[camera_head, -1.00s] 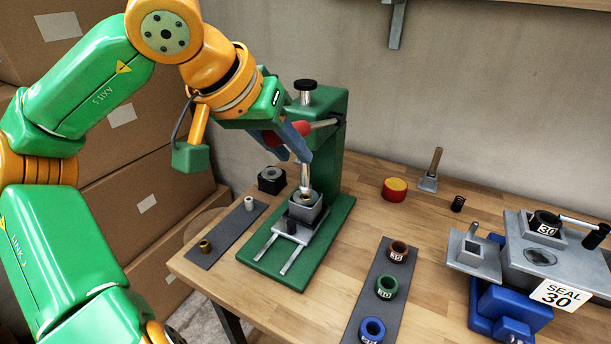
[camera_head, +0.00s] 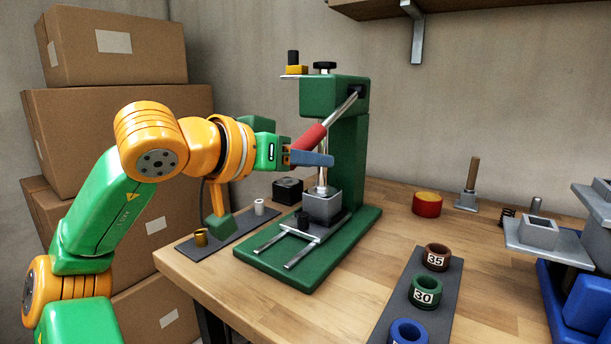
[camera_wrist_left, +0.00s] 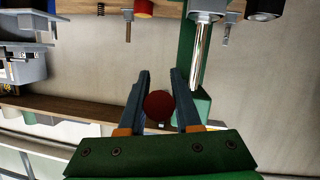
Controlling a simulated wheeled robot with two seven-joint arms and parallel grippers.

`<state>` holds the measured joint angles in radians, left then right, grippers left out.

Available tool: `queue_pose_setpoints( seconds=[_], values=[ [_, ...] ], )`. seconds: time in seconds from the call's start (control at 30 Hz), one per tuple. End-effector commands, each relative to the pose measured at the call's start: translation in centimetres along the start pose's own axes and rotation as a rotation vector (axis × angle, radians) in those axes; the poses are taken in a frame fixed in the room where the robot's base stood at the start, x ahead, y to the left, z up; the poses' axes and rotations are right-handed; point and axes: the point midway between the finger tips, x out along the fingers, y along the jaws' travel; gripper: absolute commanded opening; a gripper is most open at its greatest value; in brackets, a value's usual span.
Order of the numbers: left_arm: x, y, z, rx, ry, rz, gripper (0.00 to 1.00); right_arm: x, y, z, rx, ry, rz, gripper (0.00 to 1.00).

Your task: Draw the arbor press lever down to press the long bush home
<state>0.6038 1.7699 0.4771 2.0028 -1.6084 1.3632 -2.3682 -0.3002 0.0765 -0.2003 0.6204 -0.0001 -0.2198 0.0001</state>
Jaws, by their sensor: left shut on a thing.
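The green arbor press (camera_head: 337,98) stands upright on the bench. Its silver lever slants from a pivot at upper right down to a red grip (camera_head: 308,138). My left gripper (camera_head: 314,158) is shut around this grip; in the left wrist view the grip's round red end (camera_wrist_left: 159,105) sits between the fingers. The silver ram (camera_head: 322,175) points down at a grey block (camera_head: 322,206) on the press base. The ram's tip meets the block's top region. I cannot make out the long bush there. My right gripper is not in view.
A grey mat (camera_head: 228,237) with a brass bush and a white bush lies left of the press. Numbered rings stand on another mat (camera_head: 398,290) at right. A red and yellow round piece (camera_head: 427,204) stands behind. Cardboard boxes (camera_head: 110,125) are stacked at left.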

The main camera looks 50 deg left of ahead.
Motion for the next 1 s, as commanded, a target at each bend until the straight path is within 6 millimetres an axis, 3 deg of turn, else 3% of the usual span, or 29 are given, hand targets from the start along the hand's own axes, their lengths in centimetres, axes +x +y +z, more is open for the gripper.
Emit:
queue_pose_setpoints(
  seconds=[0.53,0.57,0.67,1.0],
  values=[
    [0.39,-0.1,0.43,0.004,0.017,0.002,0.0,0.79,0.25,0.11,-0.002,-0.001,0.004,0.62],
    [0.4,-0.1,0.44,0.004,0.017,0.002,0.35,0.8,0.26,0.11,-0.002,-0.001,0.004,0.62],
    [0.39,-0.09,0.43,0.003,0.017,0.003,0.62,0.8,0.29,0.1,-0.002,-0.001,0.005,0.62],
    [-0.18,-0.1,0.34,0.001,0.023,0.003,0.62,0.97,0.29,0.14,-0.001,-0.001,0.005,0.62]
  ],
)
